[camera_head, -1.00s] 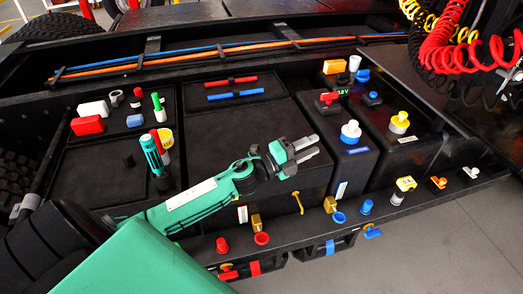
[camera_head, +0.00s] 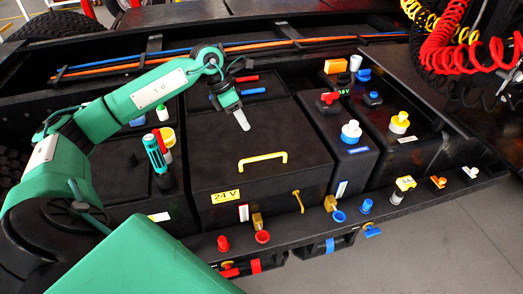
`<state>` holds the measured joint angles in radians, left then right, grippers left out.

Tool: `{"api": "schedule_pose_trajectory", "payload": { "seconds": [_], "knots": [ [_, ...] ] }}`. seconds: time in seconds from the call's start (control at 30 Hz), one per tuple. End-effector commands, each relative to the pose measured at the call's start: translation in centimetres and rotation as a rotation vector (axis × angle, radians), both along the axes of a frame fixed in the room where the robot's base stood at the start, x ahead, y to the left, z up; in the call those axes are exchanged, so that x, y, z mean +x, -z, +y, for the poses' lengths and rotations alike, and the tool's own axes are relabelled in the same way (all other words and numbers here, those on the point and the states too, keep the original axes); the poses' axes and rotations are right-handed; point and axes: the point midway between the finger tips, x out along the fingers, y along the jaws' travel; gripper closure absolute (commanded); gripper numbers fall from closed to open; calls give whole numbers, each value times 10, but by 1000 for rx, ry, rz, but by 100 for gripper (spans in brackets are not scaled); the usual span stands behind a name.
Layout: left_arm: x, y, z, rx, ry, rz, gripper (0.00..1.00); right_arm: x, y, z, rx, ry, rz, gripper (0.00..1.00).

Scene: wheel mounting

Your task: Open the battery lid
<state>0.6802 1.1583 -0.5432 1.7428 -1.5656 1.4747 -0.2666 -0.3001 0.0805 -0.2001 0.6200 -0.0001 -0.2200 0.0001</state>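The battery box is black, with a flat lid (camera_head: 290,135) that lies closed on top. A yellow handle (camera_head: 262,160) is on the lid near its front edge, and a yellow 24 V label (camera_head: 225,196) is on the front face. My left gripper (camera_head: 242,119) hangs above the back left part of the lid, pointing down, behind the handle and apart from it. It is seen from the side with one finger clear, so its opening is hidden. My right gripper is not in view.
A green-capped screwdriver-like tool (camera_head: 156,160) stands left of the box. Red and blue rods (camera_head: 254,91) lie at the lid's back. Several coloured valves line the front rail (camera_head: 290,233).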

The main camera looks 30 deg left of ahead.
Motion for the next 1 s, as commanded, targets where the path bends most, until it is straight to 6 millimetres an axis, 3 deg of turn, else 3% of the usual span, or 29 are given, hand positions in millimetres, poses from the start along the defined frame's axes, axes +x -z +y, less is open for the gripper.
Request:
{"api": "schedule_pose_trajectory", "payload": {
  "seconds": [0.17,0.6,0.8,1.0],
  "knots": [
    [3,19,-10,-3,2,6,66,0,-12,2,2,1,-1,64],
    [19,98,-45,-6,2,2,66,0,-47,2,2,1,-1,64],
    [23,118,-52,-4,0,1,66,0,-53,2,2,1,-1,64],
    [23,123,-54,-4,1,1,66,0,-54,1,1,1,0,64]
  ]
}}
